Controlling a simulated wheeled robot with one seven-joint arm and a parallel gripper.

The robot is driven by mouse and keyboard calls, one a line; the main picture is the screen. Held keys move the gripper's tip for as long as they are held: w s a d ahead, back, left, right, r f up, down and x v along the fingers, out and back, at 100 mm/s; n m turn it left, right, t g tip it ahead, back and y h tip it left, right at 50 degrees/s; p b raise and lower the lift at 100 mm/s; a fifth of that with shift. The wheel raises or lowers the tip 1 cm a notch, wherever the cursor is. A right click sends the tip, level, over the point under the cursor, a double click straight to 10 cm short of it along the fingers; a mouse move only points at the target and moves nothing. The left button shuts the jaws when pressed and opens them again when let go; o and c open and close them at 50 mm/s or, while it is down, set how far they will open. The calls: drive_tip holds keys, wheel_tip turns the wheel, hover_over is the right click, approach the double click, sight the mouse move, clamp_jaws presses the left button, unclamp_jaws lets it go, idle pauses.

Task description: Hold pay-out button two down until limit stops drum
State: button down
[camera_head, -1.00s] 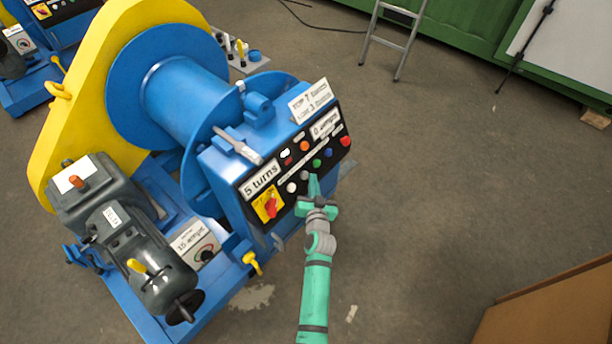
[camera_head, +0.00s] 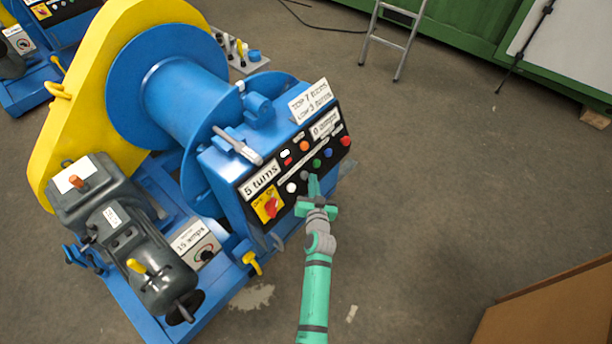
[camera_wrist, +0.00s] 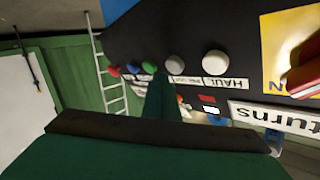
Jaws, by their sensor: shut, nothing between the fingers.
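The black control panel (camera_head: 333,162) on the blue winch carries a row of round buttons: white (camera_head: 291,188), grey (camera_head: 304,175), green (camera_head: 317,163), blue (camera_head: 328,153) and red (camera_head: 346,141). In the wrist view the white button (camera_wrist: 215,62) is labelled HAUL. The grey button (camera_wrist: 175,65) has a label that seems to read pay out; the other labels are unclear. My gripper (camera_head: 313,179) is shut and empty, its tips (camera_wrist: 162,82) close to the grey and green buttons. I cannot tell whether they touch either. The blue drum (camera_head: 182,97) stands behind the panel.
A display reads 5 turns (camera_head: 261,180); another seems to read 0 amps (camera_head: 325,124). A red switch on a yellow plate (camera_head: 269,206) is left of the buttons. A sign (camera_head: 310,101) tops the housing. A ladder (camera_head: 390,38) stands behind.

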drive_tip(key=shift+w+a+f, duration=0.1)
drive_tip(key=shift+a, duration=0.05)
drive_tip(key=shift+w+a+f, duration=0.1)
drive_tip(key=shift+a, duration=0.1)
